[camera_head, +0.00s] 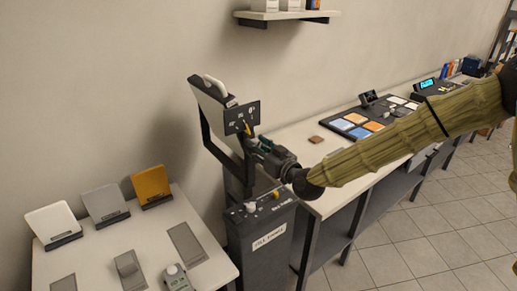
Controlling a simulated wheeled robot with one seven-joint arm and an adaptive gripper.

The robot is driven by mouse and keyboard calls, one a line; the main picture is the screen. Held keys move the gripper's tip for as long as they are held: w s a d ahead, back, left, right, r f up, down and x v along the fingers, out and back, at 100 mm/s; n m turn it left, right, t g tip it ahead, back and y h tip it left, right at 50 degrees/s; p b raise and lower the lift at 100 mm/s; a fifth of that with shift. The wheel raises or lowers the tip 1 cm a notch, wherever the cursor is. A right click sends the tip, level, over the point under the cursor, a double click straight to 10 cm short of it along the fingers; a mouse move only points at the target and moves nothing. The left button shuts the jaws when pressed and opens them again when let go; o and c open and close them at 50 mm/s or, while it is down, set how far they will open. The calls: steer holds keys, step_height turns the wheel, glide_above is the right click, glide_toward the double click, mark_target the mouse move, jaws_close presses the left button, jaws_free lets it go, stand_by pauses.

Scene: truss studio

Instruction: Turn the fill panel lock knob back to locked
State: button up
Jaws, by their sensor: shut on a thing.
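The fill panel (212,101) is a pale, tilted panel in a dark yoke, above a dark pedestal (258,250) with a "FILL PANEL" label. A dark plate (241,117) with white angle marks stands at its right side, with a small yellow piece (247,129) at its lower edge. My gripper (252,143) reaches in from the right, just below the plate. It is shut on the lock knob, which its fingers mostly hide. I cannot tell which way the knob is turned.
The pedestal top carries a white knob (251,207) and a yellow knob (276,194). A white table (90,263) with white, grey and yellow panels stands at lower left. A long bench (287,140) with colored tiles runs behind my arm. A shelf (287,16) hangs above.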

steer(key=shift+m+b, duration=5.55)
steer(key=shift+m, duration=0.15)
steer(key=o, duration=1)
steer(key=shift+s, duration=0.1)
steer(key=v, duration=1.2)
